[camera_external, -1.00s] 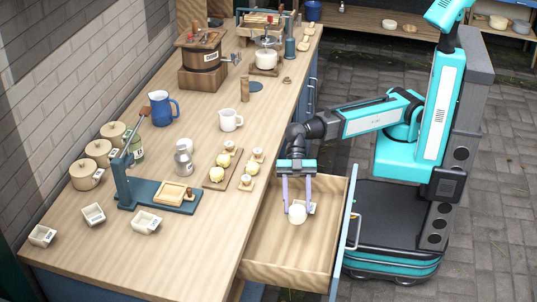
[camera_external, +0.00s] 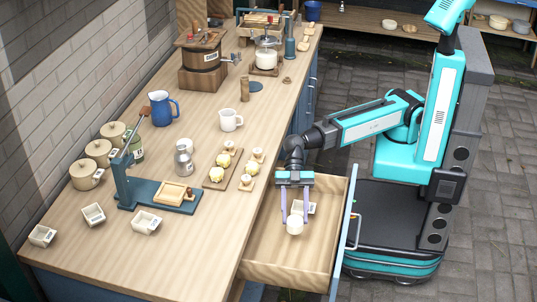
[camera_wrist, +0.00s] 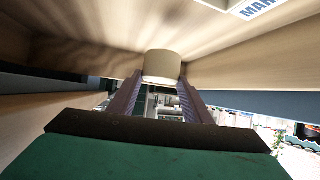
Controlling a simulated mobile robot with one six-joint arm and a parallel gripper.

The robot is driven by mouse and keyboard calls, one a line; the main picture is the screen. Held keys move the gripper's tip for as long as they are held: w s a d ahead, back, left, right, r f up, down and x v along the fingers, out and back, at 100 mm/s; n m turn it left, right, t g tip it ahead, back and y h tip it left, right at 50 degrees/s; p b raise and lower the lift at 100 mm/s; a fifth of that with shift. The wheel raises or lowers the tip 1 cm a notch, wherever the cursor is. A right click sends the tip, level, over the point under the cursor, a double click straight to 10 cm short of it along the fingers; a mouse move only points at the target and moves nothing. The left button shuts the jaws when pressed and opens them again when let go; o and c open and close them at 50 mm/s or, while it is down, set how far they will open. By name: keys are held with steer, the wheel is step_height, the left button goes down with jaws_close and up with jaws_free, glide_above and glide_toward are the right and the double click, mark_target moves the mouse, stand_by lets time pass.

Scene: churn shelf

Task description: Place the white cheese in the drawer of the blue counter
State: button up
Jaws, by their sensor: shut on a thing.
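The white cheese (camera_external: 295,225) is a small pale cylinder between the fingertips of my gripper (camera_external: 294,216). My gripper is shut on it, and both fingers point down into the open drawer (camera_external: 282,262) of the blue counter (camera_external: 305,100). In the wrist view the cheese (camera_wrist: 162,66) sits between the two finger tips (camera_wrist: 160,85), close to the wooden drawer surface. I cannot tell whether the cheese touches the drawer floor.
The drawer front (camera_external: 345,235) stands pulled out on the right, with walls around my fingers. On the worktop (camera_external: 215,240) are a blue press (camera_external: 150,190), several small white moulds (camera_external: 93,214), a metal bottle (camera_external: 184,160) and boards with butter (camera_external: 217,174). The drawer's front part is clear.

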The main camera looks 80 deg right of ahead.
mark_target(294, 225)
steer(key=shift+f, duration=0.65)
steer(key=shift+f, duration=0.1)
steer(key=shift+f, duration=1.75)
steer(key=shift+f+b, duration=0.2)
steer(key=shift+b, duration=0.15)
steer(key=o, duration=1.1)
steer(key=shift+r, duration=0.2)
